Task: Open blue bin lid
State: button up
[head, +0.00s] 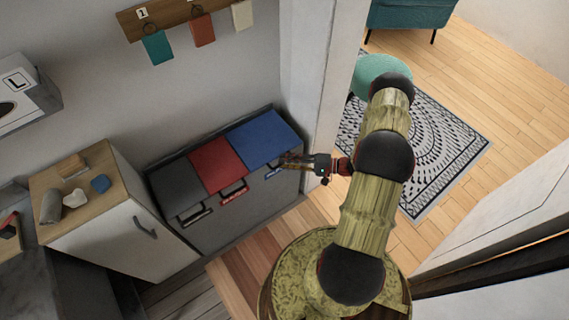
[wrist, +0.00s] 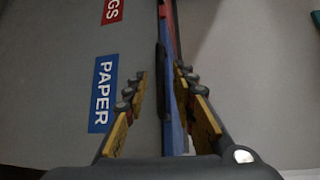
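The blue bin lid (head: 262,138) is the rightmost of three lids on the grey bin unit and lies closed in the head view. My gripper (head: 284,160) is at the front edge of this lid, near its handle. In the wrist view the edge of the blue lid (wrist: 173,115) runs between the two fingers of my gripper (wrist: 160,73). The fingers are apart, with a visible gap between the left finger and the lid edge. Whether the right finger touches the lid is unclear. A blue PAPER label (wrist: 103,94) shows on the bin front beside the left finger.
The red lid (head: 216,162) and dark grey lid (head: 178,187) are closed to the left. A white cabinet (head: 125,240) stands further left. A white door frame (head: 322,100) rises right of the bins. Wooden floor (head: 245,260) lies in front.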

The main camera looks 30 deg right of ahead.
jog(key=shift+w+a, duration=0.35)
jog(key=shift+a, duration=0.15)
jog(key=c, duration=0.3)
jog(key=shift+f, duration=0.1)
grip_shut()
jog(key=shift+s+a+f, duration=0.1)
jog(key=shift+f, duration=0.05)
